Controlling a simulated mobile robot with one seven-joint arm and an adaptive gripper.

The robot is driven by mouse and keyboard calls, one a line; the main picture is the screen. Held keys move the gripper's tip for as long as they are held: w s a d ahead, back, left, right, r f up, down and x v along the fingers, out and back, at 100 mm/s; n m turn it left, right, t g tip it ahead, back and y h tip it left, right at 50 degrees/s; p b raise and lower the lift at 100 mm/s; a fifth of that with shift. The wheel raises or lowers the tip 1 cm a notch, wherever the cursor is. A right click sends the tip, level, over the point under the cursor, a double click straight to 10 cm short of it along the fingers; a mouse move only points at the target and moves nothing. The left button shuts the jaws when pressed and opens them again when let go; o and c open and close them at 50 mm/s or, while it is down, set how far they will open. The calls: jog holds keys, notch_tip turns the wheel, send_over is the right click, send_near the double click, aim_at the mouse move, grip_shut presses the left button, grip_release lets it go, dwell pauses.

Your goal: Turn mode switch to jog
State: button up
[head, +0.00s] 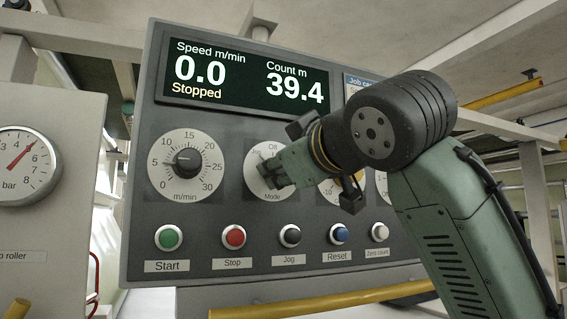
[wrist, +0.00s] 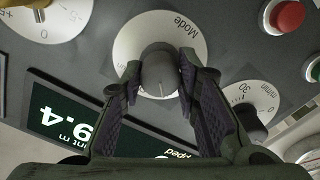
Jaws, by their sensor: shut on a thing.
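The mode switch is a grey knob (wrist: 160,72) on a white round dial (wrist: 131,40) marked "Mode". The wrist view shows it upside down. In the head view the mode dial (head: 256,179) shows "Off" at its top, and the knob is hidden behind my gripper (head: 280,172). My gripper also shows in the wrist view (wrist: 158,80), its two fingers on either side of the knob and shut on it. Where the knob points cannot be made out.
The display (head: 240,78) reads speed 0.0, "Stopped", count 39.4. A speed dial (head: 187,163) is left of the mode dial, and another dial is partly behind my arm. Green start (head: 169,236), red stop (head: 233,236), blue reset (head: 339,233) and white zero count (head: 380,232) buttons line the bottom.

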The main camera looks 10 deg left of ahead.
dwell(0.3)
jog(key=o, duration=1.2)
jog(key=shift+c, duration=0.2)
jog(key=shift+s, duration=0.1)
jog(key=v, duration=1.2)
